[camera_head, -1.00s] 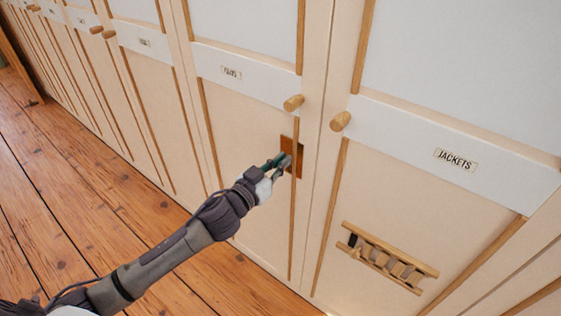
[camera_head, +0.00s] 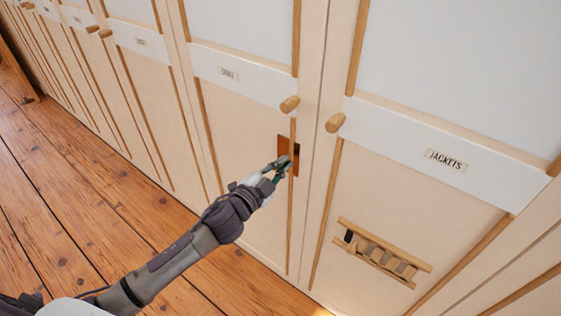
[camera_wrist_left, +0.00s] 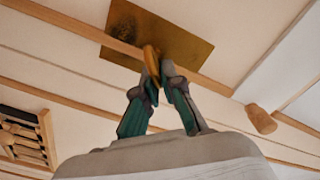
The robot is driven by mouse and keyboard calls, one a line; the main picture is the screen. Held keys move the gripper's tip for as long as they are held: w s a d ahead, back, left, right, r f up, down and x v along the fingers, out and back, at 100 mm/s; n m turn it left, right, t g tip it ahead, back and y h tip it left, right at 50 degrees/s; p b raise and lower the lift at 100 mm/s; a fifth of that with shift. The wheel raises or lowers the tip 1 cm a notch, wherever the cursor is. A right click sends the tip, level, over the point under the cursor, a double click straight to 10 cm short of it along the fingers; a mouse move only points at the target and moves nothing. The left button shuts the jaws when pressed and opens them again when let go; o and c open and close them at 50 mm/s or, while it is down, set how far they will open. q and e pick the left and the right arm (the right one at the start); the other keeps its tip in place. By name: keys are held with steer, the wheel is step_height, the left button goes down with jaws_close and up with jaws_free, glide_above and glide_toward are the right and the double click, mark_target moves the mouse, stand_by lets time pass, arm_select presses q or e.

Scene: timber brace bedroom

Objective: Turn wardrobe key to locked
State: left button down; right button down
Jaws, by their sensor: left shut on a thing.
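My left gripper (camera_head: 281,166) reaches in from the lower left to the plate. In the left wrist view the brassy plate (camera_wrist_left: 160,35) shows at the top. A small golden key (camera_wrist_left: 152,62) stands out from it between the fingertips of my left gripper (camera_wrist_left: 158,75), which are shut on it. The keyhole and the key's far end are hidden. My right gripper is not in view.
Wooden knobs (camera_head: 289,104) and (camera_head: 335,122) stick out just above the lock. A small wooden rack (camera_head: 381,252) is on the neighbouring door labelled JACKETS. More wardrobe doors run to the left. The plank floor (camera_head: 60,200) is clear.

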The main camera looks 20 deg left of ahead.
arm_select(q)
steer(key=m, duration=0.4)
steer(key=shift+d+f+m, duration=0.2)
steer(key=shift+f+m, duration=0.1)
steer(key=shift+s+f+m, duration=0.1)
steer(key=shift+f+m, duration=0.05)
steer(key=shift+m, duration=0.8)
steer(key=shift+f+m, duration=0.15)
steer(key=shift+m, duration=0.8)
steer(key=c, duration=1.3)
jaws_free()
steer(key=v, duration=1.2)
